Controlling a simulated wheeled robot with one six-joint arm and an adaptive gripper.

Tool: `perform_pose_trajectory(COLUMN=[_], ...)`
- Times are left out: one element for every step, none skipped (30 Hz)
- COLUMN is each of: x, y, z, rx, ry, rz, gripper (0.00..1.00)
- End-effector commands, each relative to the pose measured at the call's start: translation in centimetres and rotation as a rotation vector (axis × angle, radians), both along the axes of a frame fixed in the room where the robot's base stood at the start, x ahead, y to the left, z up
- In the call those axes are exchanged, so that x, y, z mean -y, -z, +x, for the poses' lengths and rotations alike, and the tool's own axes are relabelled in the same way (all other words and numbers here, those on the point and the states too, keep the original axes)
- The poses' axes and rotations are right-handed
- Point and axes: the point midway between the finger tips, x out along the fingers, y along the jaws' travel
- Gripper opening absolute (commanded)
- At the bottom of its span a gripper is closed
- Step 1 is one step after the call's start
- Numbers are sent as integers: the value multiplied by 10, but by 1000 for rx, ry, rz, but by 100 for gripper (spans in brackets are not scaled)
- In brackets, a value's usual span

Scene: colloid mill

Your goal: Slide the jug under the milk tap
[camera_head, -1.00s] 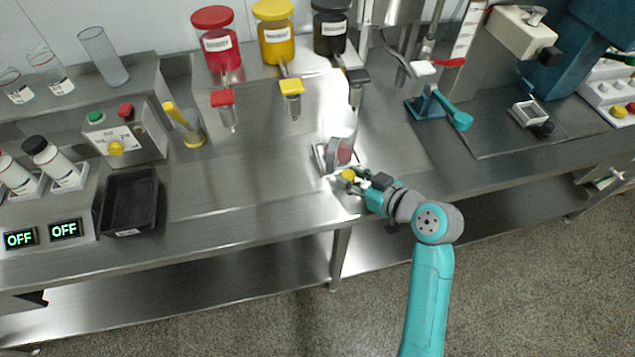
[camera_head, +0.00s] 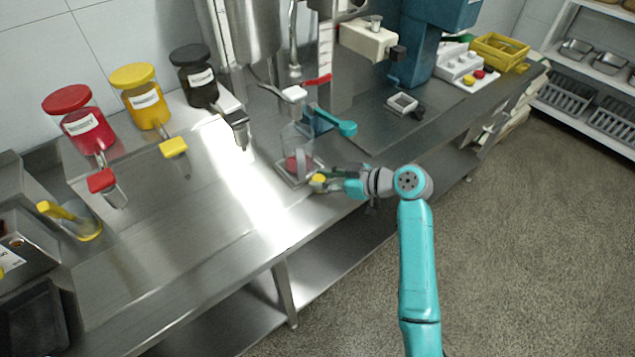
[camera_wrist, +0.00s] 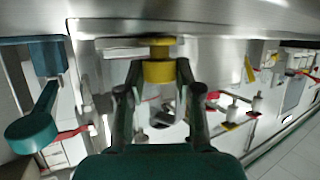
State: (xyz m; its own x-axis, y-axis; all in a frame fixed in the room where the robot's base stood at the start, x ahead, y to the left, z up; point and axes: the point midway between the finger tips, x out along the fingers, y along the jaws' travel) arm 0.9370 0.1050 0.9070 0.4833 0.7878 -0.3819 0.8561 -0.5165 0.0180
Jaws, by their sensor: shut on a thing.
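The clear jug (camera_head: 297,142), with something red low in it, stands upright on a square metal carriage (camera_head: 293,177) on the bench. My gripper (camera_head: 320,182) is shut on a yellow knob at the carriage's front; the wrist view shows the knob (camera_wrist: 159,70) between the fingers. A clear shape behind the knob is probably the jug. A tap with a white block (camera_head: 293,93) hangs from the steel vessel (camera_head: 252,30), above the jug in the head view. I cannot read a milk label or tell whether the two line up in depth.
Red (camera_head: 84,122), yellow (camera_head: 145,100) and black (camera_head: 199,78) capped jars with taps stand left of the jug. A teal lever (camera_head: 335,122) is close behind it on the right. The bench front (camera_head: 200,220) to its left is clear.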

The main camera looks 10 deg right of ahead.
Motion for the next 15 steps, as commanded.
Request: perform_pose_trajectory(x=[3, 4, 4, 4, 4, 5, 5, 5, 5, 5, 5, 5, 5, 5, 5], y=[0, 0, 0, 0, 0, 0, 0, 0, 0, 0, 0, 0, 0, 0, 0], z=[2, 2, 2, 3, 3, 3, 3, 3, 3, 3, 3, 3, 3, 3, 3], rx=[2, 2, 2, 3, 3, 3, 3, 3, 4, 3, 4, 4, 4, 4, 3], ry=[8, 8, 9, 10, 10, 11, 12, 12, 13, 14, 14, 14, 14, 13, 12], rz=[-3, -3, -4, -4, -4, -4, -4, -4, -4, -5, -4, -4, -4, -4, -4], gripper=[0, 0, 0, 0, 0, 0, 0, 0, 0, 37, 44, 54, 60, 60, 60])
